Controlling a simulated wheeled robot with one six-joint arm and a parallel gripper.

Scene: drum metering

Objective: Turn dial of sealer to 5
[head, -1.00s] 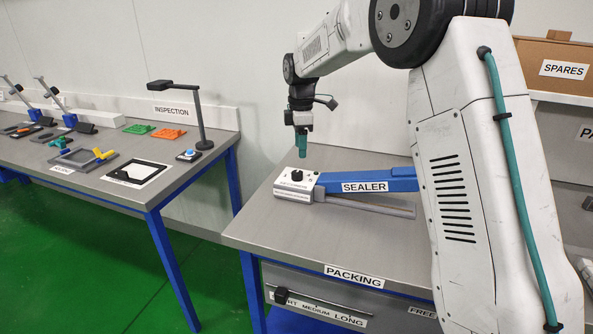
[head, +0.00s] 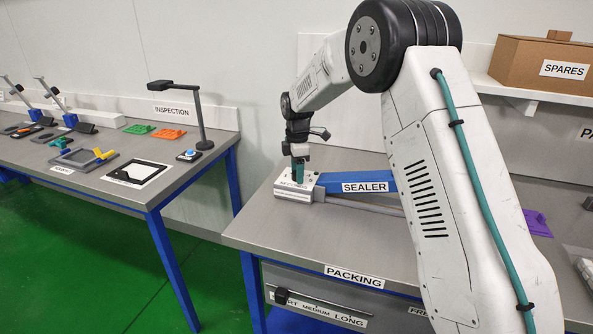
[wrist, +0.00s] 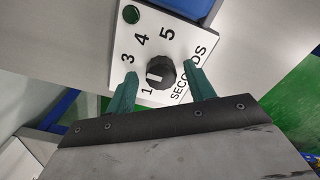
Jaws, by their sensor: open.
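The sealer (head: 386,181) lies on the packing bench, a blue arm with a white control box (head: 293,194) at its left end. In the wrist view its white panel shows a black dial (wrist: 161,72) with a white mark on the dial's left side. The mark points left, between the printed 1 and 3; the left finger covers the scale there. My gripper (wrist: 162,68) is open, one green finger on each side of the dial, with visible gaps. In the head view my gripper (head: 299,173) is down over the box, hiding the dial.
A green round light or button (wrist: 131,14) sits at the panel's corner. The packing bench (head: 270,232) is clear in front of the sealer. A spares box (head: 545,68) stands on the shelf at right. The inspection bench (head: 185,184) stands at left, across a gap.

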